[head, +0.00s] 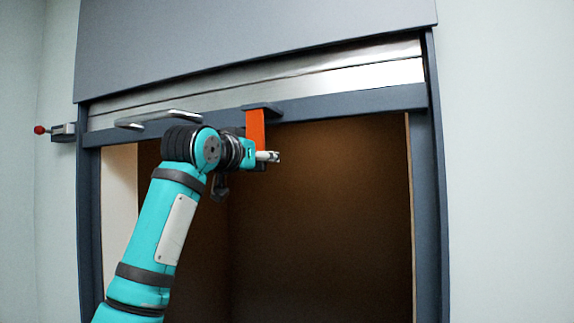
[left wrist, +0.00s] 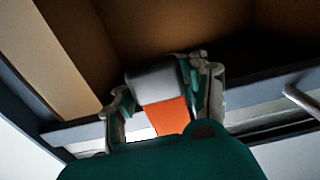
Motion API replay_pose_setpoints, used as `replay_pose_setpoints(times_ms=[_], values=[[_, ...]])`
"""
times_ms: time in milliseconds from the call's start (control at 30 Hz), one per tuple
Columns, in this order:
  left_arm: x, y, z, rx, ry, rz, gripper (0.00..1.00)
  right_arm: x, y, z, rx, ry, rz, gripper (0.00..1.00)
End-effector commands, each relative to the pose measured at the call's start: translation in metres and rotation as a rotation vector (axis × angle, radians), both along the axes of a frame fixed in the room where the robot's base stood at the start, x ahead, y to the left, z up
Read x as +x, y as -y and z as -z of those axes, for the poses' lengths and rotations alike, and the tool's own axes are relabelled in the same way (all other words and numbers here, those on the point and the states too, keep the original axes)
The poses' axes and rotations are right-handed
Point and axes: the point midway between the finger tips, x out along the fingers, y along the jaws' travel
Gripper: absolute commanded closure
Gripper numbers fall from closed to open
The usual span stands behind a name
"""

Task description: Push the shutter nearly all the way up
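The shutter (head: 270,88) is silver and mostly raised; a short band of it shows under the dark grey housing. Its dark bottom bar (head: 350,104) crosses the opening near the top. An orange strap (head: 255,127) hangs from a dark bracket on that bar. My left gripper (head: 267,156) is at the strap's lower end. In the left wrist view its fingers (left wrist: 165,95) lie on either side of the strap's grey end (left wrist: 155,82) and appear to touch it. The orange part (left wrist: 165,116) shows below. My right gripper is not in view.
A silver handle (head: 158,119) sticks out from the bar, left of the strap, near my left arm. A latch with a red knob (head: 40,130) sits outside the left frame post. The opening below the bar (head: 330,210) is dark and looks empty.

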Motion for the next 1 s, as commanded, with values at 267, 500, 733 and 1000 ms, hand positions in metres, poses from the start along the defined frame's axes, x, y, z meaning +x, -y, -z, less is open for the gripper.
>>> replay_pose_setpoints(times_ms=[267, 500, 733, 1000], values=[[-0.003, -0.005, -0.003, -0.004, 0.009, 0.002, 0.35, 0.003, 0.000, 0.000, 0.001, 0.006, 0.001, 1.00], [-0.002, -0.001, -0.001, -0.002, 0.005, 0.003, 0.35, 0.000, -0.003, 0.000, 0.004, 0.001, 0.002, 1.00], [-0.017, -0.002, -0.002, 0.001, 0.009, 0.002, 0.35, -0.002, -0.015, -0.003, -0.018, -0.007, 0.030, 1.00], [-0.069, -0.020, -0.004, 0.002, 0.013, -0.004, 0.35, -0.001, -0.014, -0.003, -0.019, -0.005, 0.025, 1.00]])
